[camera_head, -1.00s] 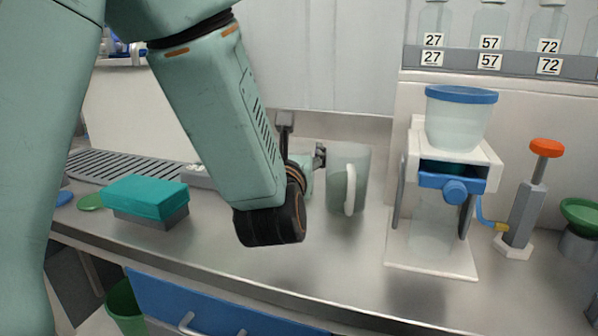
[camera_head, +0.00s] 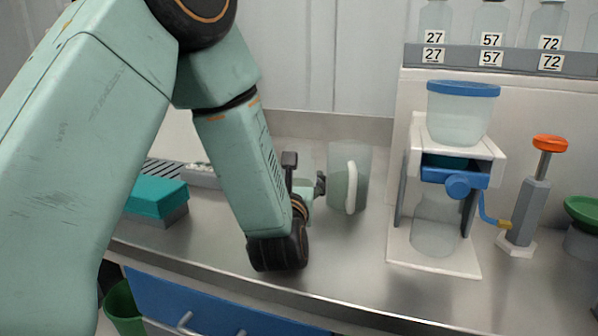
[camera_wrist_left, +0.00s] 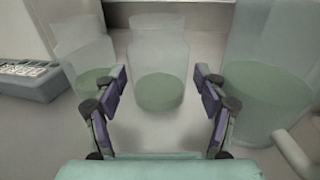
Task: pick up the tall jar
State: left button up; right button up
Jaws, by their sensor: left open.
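In the left wrist view a clear jar with a narrower neck (camera_wrist_left: 158,70) stands upright straight ahead, with greenish liquid low inside; I take it as the tall jar. My left gripper (camera_wrist_left: 160,75) is open, its two fingers on either side of the jar's picture, with nothing held. Whether the fingers reach around the jar or stop in front of it I cannot tell. In the head view the left gripper (camera_head: 319,184) is small and partly hidden by my forearm, beside a clear handled jug (camera_head: 340,165). The jar is hard to make out there.
The jug also stands close on the right in the wrist view (camera_wrist_left: 270,75); another clear vessel (camera_wrist_left: 84,55) stands on the left. A white-and-blue press (camera_head: 455,180), an orange-topped pump (camera_head: 522,200) and a teal box (camera_head: 158,197) share the metal counter. Its front strip is clear.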

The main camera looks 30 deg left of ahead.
aim_at(298, 173)
pick_arm(q)
jog(key=x, duration=0.3)
jog(key=shift+w+a+f, duration=0.15)
jog(key=shift+w+a, duration=0.05)
jog(key=shift+a, duration=0.05)
jog(key=shift+d, duration=0.1)
jog(key=shift+c, duration=0.5)
jog(key=c, duration=0.8)
